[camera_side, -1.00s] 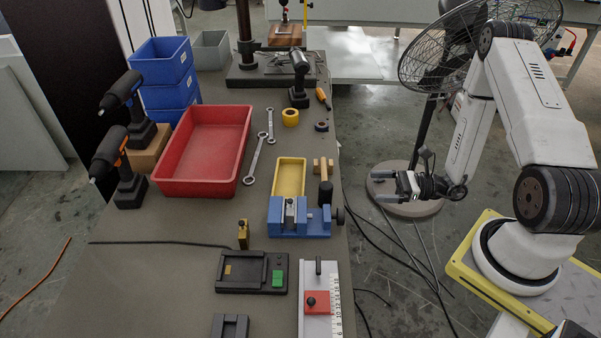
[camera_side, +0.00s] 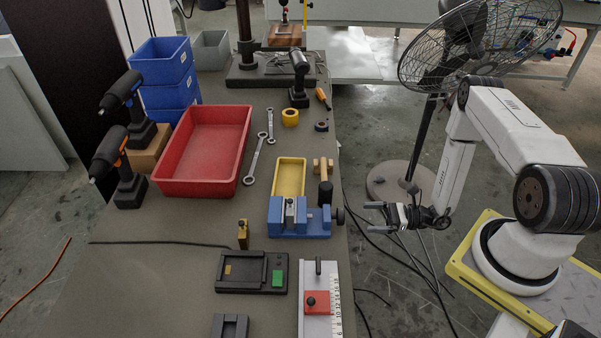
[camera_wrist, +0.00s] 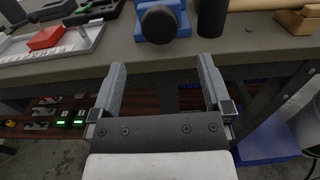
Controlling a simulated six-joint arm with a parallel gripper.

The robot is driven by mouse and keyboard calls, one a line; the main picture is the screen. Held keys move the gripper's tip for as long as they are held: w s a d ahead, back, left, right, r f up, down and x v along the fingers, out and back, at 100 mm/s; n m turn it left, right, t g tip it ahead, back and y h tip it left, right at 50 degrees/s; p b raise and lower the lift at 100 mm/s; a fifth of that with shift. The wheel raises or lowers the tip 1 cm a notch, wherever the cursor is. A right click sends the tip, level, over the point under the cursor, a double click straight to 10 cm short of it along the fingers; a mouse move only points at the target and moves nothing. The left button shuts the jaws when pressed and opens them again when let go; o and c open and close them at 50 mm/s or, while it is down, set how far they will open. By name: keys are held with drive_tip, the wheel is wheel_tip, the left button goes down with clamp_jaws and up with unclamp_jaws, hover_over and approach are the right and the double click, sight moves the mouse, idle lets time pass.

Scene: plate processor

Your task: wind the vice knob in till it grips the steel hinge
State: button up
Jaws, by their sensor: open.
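The blue vice (camera_side: 318,226) stands on the bench near its right edge. A piece of grey metal, seemingly the steel hinge (camera_side: 289,211), sits upright at its jaws; I cannot tell whether the jaws touch it. The black vice knob (camera_side: 340,216) sticks out over the bench edge. In the wrist view the round knob (camera_wrist: 159,24) faces me in front of the blue vice body (camera_wrist: 184,22). My gripper (camera_side: 374,216) is open and empty, off the bench to the right of the knob and apart from it. Its two fingers (camera_wrist: 162,75) point toward the bench edge, the knob beyond them.
A yellow tray (camera_side: 289,163) and a wooden-headed mallet (camera_side: 324,168) lie behind the vice. A black fixture (camera_side: 234,287) with a green block and a ruler slide (camera_side: 333,325) with a red block are in front. A fan (camera_side: 480,45) stands behind my arm.

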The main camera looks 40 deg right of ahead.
sight(344, 226)
drive_tip(key=shift+a, duration=0.1)
drive_tip(key=shift+x, duration=3.8)
drive_tip(key=c, duration=1.2)
drive_tip(key=shift+m, duration=0.4)
drive_tip(key=shift+m, duration=2.6)
